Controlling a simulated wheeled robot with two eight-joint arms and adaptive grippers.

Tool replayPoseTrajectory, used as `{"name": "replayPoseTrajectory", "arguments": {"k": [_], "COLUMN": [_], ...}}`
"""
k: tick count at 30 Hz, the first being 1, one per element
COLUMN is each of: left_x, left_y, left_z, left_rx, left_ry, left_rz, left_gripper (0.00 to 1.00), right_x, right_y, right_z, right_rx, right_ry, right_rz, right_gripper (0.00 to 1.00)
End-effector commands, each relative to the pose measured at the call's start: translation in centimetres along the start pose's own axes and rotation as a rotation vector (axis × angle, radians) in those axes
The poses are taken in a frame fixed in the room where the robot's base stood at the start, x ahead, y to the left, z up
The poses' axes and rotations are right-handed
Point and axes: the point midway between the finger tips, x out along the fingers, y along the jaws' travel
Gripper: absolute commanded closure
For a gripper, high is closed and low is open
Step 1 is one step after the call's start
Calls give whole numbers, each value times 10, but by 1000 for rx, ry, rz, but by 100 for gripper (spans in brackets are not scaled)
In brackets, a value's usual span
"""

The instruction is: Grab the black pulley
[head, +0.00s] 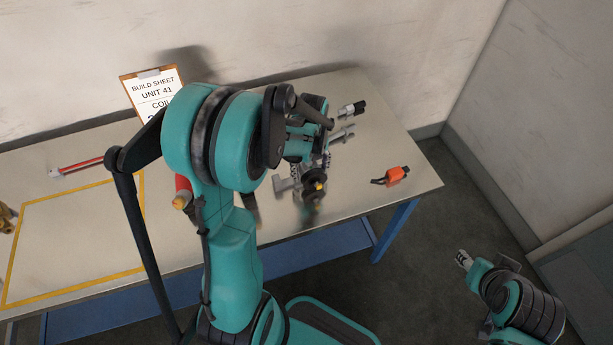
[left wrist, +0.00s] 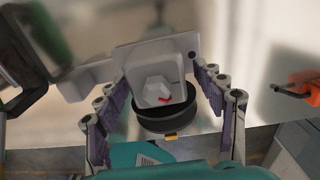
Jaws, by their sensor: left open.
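The black pulley (head: 313,190) shows at the right part of the table, a round dark disc with a small yellow mark, partly hidden by my left arm. In the left wrist view the pulley (left wrist: 168,122) sits against a pale grey bracket (left wrist: 125,57) with a light knob and a small red mark. My left gripper (head: 311,174) is open, with its fingers on either side of the pulley and visible gaps to it. My right gripper (head: 463,259) is at the lower right, away from the table; its opening is too small to judge.
An orange item (head: 394,175) with a dark loop lies near the table's right end. A small black and grey part (head: 351,110) lies behind the gripper. A build sheet (head: 151,92) stands at the back. A yellow-outlined area (head: 76,192) at left is mostly bare.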

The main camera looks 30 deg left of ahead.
Motion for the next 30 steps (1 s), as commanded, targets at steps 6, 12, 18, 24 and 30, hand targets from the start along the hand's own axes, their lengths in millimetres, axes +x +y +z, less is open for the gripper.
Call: {"name": "replayPoseTrajectory", "arguments": {"k": [6,12,18,24,30], "left_x": [-1,-2,-2,-11,-36], "left_y": [0,0,0,0,0], "left_z": [0,0,0,0,0], "left_rx": [0,0,-1,-1,0], "left_ry": [0,0,0,0,0], "left_rz": [0,0,0,0,0], "left_gripper": [65,100,100,100,100], "right_x": [-1,-1,-1,-4,-14], "right_y": [0,0,0,0,0], "right_z": [-1,-1,-1,-3,-10], "right_rx": [0,0,0,0,0], "right_ry": [0,0,0,0,0], "right_rz": [0,0,0,0,0], "right_gripper": [60,60,60,60,60]}}
